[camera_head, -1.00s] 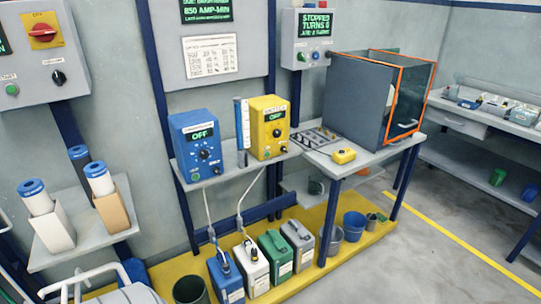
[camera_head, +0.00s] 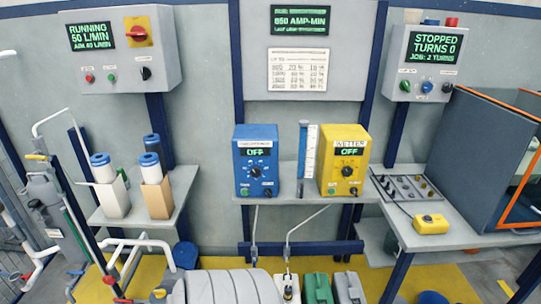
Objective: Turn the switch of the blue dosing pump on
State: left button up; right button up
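The blue dosing pump (camera_head: 256,163) stands on a grey wall shelf near the middle of the head view. Its display (camera_head: 256,152) reads OFF in green. Below the display are a dark dial (camera_head: 256,173) with marks around it, a green button (camera_head: 245,191) at lower left and a small dark switch (camera_head: 267,191) at lower right. The switch is too small to tell its position. A yellow pump (camera_head: 344,162) beside it also reads OFF. Neither of my grippers shows in the view.
A measuring tube (camera_head: 306,150) stands between the pumps. A left shelf (camera_head: 180,190) holds filter cartridges. White pipework (camera_head: 140,245) and a grey ribbed cylinder (camera_head: 225,287) are in front below. A right bench (camera_head: 480,234) carries a yellow box (camera_head: 430,224). Wall boxes read RUNNING (camera_head: 90,36) and STOPPED (camera_head: 437,47).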

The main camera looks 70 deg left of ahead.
aim_at(268, 192)
jog(key=u, duration=0.6)
jog(key=i, duration=0.8)
jog(key=u, duration=0.85)
